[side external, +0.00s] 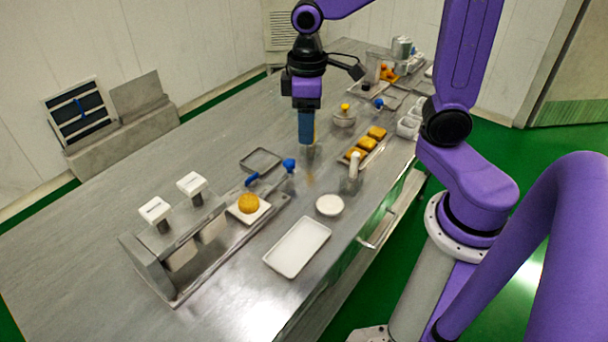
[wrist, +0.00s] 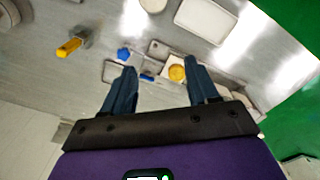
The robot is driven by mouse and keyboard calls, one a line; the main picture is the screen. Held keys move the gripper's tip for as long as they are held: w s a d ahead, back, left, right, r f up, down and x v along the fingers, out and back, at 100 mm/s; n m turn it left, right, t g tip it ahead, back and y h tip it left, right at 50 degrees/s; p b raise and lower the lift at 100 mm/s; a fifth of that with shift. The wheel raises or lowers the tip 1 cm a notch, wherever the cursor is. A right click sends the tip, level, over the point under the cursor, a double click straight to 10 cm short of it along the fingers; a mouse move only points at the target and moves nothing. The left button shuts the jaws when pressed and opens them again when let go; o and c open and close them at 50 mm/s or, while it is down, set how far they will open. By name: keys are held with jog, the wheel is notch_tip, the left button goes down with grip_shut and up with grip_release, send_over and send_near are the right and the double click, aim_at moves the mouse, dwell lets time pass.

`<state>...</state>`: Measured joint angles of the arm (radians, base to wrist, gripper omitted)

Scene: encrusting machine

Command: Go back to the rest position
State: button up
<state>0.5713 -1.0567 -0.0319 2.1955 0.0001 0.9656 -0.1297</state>
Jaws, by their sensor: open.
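My gripper (side external: 306,141) hangs above the middle of the metal table, its blue fingers pointing down. In the wrist view my gripper (wrist: 159,70) has its two fingers apart with nothing held between them. The encrusting machine (side external: 152,262), a metal frame with two white-topped levers, stands at the near left of the table. A golden round piece (side external: 249,202) sits on a white square dish on the machine's bed, apart from my gripper. The golden piece also shows between the fingers in the wrist view (wrist: 177,72), well beyond them.
A white rectangular tray (side external: 297,247) and a white round dish (side external: 329,205) lie near the front edge. A tray of orange-yellow pieces (side external: 365,143) is right of my gripper. A blue knob (side external: 289,165) and an empty grey tray (side external: 260,160) are close by. The table's left back is clear.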

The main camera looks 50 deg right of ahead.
jog(key=s+f+n, duration=0.1)
jog(key=s+n, duration=0.4)
jog(key=s, duration=1.2)
jog(key=shift+s+a+f+n, duration=0.2)
jog(key=shift+s+a+n, duration=0.05)
jog(key=shift+s+n, duration=0.1)
dwell(0.9)
